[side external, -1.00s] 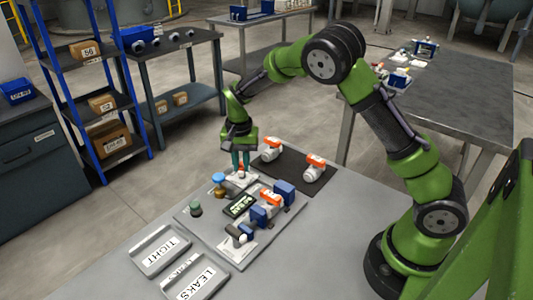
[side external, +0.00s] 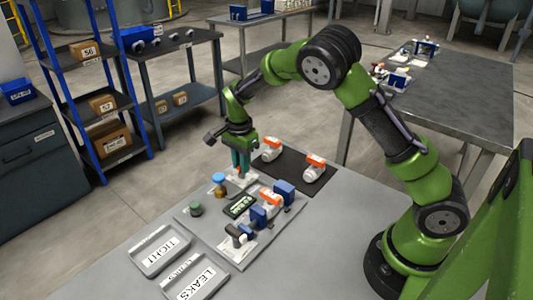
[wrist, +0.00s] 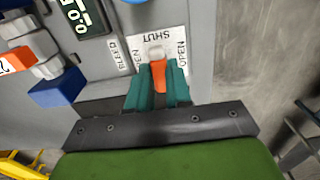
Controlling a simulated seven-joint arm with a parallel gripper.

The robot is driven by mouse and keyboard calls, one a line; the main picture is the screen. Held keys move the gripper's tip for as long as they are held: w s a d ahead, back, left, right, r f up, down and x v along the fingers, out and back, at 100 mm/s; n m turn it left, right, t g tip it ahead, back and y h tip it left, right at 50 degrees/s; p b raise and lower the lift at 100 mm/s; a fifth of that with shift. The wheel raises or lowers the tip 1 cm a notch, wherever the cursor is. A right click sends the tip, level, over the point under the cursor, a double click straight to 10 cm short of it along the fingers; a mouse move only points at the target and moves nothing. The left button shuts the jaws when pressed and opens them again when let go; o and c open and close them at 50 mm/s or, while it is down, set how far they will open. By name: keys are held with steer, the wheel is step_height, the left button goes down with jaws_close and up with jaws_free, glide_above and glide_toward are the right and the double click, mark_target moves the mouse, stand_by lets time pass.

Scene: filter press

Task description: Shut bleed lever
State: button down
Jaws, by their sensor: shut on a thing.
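The bleed lever (wrist: 158,76) is orange and stands between the teal fingers of my gripper (wrist: 158,84) in the wrist view. My gripper is shut on it.
A digital display (side external: 239,206), a blue knob (side external: 218,180), a green button (side external: 196,209) and a clamped orange-handled valve (side external: 270,199) are on the grey panel. Two valves lie on a dark mat (side external: 290,176). Trays marked TIGHT (side external: 140,258) and LEAKS (side external: 170,292) stand in front.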

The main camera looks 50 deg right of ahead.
steer(key=shift+r, duration=0.1)
stand_by(0.3)
steer(key=c, duration=1)
jaws_free()
steer(key=shift+c, duration=0.2)
step_height(320, 180, up, 17)
